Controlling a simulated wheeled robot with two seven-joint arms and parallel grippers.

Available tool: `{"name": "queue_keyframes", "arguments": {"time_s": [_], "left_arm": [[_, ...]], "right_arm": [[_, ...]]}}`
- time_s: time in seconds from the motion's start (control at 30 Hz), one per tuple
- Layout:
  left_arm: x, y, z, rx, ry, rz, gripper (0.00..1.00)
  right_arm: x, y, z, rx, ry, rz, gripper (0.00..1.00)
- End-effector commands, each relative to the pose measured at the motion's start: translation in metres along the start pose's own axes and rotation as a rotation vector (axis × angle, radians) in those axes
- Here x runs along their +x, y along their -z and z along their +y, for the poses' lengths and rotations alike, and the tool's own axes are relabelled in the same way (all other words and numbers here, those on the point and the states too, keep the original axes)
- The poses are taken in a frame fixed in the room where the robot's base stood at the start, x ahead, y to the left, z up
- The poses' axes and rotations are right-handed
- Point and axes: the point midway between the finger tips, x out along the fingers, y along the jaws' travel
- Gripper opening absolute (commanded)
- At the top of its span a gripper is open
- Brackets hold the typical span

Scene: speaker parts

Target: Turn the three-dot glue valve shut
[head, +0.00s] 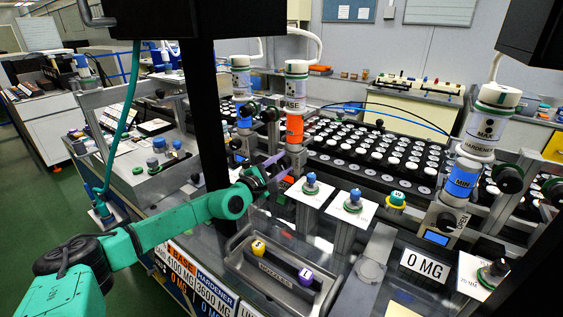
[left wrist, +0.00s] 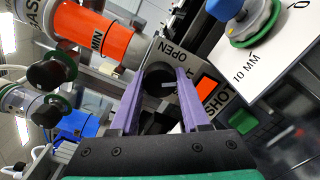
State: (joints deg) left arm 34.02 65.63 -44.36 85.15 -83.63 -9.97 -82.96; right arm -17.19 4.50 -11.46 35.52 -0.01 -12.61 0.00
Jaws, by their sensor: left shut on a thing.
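My left gripper (head: 268,166) is at the front of the dispenser under the BASE bottle (head: 296,88) with the orange MIN band. In the left wrist view, the purple fingers of this gripper (left wrist: 156,88) are closed around a round black valve knob (left wrist: 159,76), one finger on each side. A small pale mark shows on the knob's face. The knob sits on a grey plate (left wrist: 194,73) lettered OPEN, with SHOT beside a red square. In the head view the gripper hides most of this knob. I cannot make out the dot marks. My right gripper is not in view.
Blue-topped knobs (head: 311,180) stand on white cards right of the gripper. A grey nozzle tray (head: 272,270) is in front. The HARDENER bottle (head: 487,122) stands at the right. Racks of white-capped jars (head: 385,150) fill the back. A dark post stands close left.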

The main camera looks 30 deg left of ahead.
Motion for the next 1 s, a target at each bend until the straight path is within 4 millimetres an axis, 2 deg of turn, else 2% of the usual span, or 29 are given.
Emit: {"name": "queue_keyframes", "arguments": {"time_s": [0.5,0.7,1.0], "left_arm": [[0.0,-0.001,0.002,0.433,-0.001,0.0,0.0],[0.0,-0.001,0.002,0.53,-0.002,0.0,0.0],[0.0,0.0,0.001,0.584,-0.001,0.0,0.0]], "right_arm": [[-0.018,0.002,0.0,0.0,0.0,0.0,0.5],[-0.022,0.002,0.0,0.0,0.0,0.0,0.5],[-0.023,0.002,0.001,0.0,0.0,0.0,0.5]]}}
